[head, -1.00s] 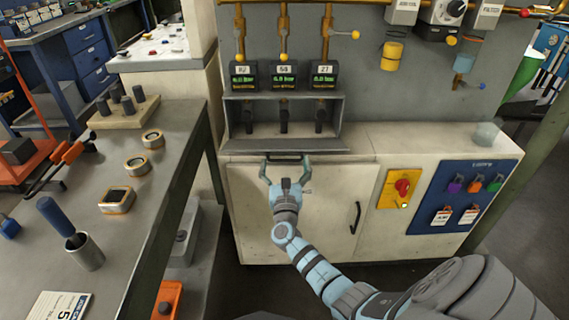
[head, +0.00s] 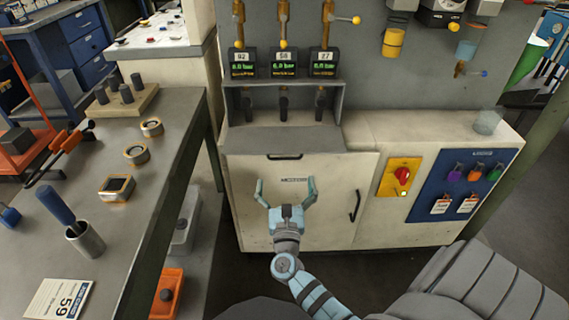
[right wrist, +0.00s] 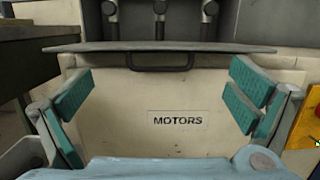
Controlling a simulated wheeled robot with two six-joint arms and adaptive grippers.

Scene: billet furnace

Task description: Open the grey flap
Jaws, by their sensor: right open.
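The grey flap (head: 285,138) is folded down and sticks out from the cabinet front, below an open recess. In the right wrist view the flap (right wrist: 110,47) shows nearly edge-on. Its dark bar handle (head: 284,156) hangs at the front edge; it also shows in the right wrist view (right wrist: 160,67). My right gripper (head: 285,190) is wide open and empty, below the handle and apart from it. Its green-padded fingers (right wrist: 160,92) stand either side of the MOTORS label. My left gripper is not in view.
The recess (head: 340,105) holds three dark levers under three pressure displays. A cabinet door (head: 245,215) with a dark handle (head: 355,205) lies behind my gripper. A yellow panel with a red knob (head: 402,177) is to the right. A grey workbench (head: 165,195) stands left.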

